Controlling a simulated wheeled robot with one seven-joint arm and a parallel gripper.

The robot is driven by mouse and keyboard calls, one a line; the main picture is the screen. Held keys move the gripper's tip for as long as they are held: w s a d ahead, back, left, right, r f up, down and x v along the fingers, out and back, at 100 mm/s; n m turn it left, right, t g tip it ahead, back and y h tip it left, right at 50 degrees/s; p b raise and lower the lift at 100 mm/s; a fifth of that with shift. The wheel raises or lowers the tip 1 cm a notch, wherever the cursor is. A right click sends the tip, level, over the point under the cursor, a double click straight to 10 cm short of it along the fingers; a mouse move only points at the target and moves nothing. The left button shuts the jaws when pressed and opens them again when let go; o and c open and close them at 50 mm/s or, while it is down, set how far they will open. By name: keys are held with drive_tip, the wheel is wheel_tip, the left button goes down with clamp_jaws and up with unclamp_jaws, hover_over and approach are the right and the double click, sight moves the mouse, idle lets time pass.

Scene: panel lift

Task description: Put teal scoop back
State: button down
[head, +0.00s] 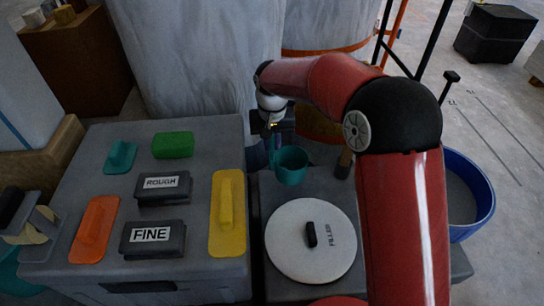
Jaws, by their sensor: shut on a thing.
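The teal scoop (292,168) has a round, cup-like bowl and hangs below my gripper (271,135). My gripper is shut on it; the fingers and the scoop's handle are dark and hard to make out. The scoop is above the back of a grey stand, behind a round white lid (290,268) marked FILLER with a black knob. I cannot tell whether the scoop touches the stand.
A grey case (205,277) at left carries ROUGH (162,186) and FINE (152,238) blocks, a yellow float (228,235), an orange float (92,232), a green block (173,145) and a teal tool (120,157). A blue bucket (487,205) stands right of my arm.

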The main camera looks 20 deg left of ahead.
sight(272, 152)
drive_tip(key=shift+f, duration=2.8)
drive_tip(key=shift+f+b, duration=0.15)
drive_tip(key=shift+b, duration=0.15)
drive_tip(key=c, duration=1.4)
unclamp_jaws()
wheel_tip(272, 152, up, 12)
drive_tip(key=p, duration=0.1)
drive_tip(key=shift+s, duration=0.25)
drive_tip(key=shift+d+r, duration=0.15)
drive_tip(key=shift+r, duration=0.05)
